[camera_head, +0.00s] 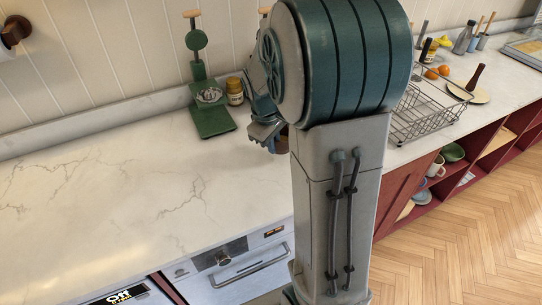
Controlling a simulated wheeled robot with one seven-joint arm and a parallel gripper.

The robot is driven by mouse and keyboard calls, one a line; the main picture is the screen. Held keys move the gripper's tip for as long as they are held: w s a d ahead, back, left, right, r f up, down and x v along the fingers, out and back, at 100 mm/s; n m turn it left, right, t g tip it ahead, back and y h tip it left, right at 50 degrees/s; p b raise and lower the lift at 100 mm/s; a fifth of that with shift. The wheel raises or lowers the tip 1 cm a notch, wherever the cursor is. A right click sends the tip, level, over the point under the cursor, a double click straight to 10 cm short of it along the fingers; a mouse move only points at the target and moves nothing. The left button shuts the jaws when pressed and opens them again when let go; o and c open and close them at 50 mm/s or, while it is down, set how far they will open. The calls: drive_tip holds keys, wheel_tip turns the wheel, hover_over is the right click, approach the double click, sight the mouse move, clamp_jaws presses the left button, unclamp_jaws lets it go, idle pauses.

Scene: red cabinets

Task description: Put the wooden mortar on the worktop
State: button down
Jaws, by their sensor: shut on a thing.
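My gripper (266,134) is above the white marble worktop (130,190), left of my arm and right of the green stand. It is shut on a small brown thing, which seems to be the wooden mortar (283,145). Only a part of the mortar shows, as the gripper and my arm hide the rest. I cannot tell whether its base touches the worktop.
A green stand (209,118) and a jar (234,91) stand near the back wall. A wire rack (425,112), oranges (440,71) and a plate (468,93) are to the right. The left worktop is clear. An oven (235,262) is below the front edge.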

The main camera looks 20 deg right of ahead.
drive_tip(key=shift+s+a+f, duration=0.3)
drive_tip(key=shift+a+f, duration=0.15)
wheel_tip(320, 180, down, 4)
drive_tip(key=shift+r, duration=0.1)
drive_tip(key=c, duration=1.5)
unclamp_jaws()
drive_tip(key=shift+c, duration=0.2)
drive_tip(key=shift+r, duration=0.15)
wheel_tip(320, 180, up, 11)
drive_tip(key=s+a, duration=0.1)
drive_tip(key=a, duration=0.1)
drive_tip(key=s+a+m+t+y, duration=0.1)
drive_tip(key=s+a+m, duration=0.1)
drive_tip(key=s, duration=0.6)
drive_tip(key=s+a+m+t+y, duration=0.1)
drive_tip(key=s+a+m, duration=0.2)
drive_tip(key=s, duration=0.5)
drive_tip(key=shift+a+m, duration=0.3)
drive_tip(key=shift+a, duration=0.55)
drive_tip(key=shift+r, duration=0.15)
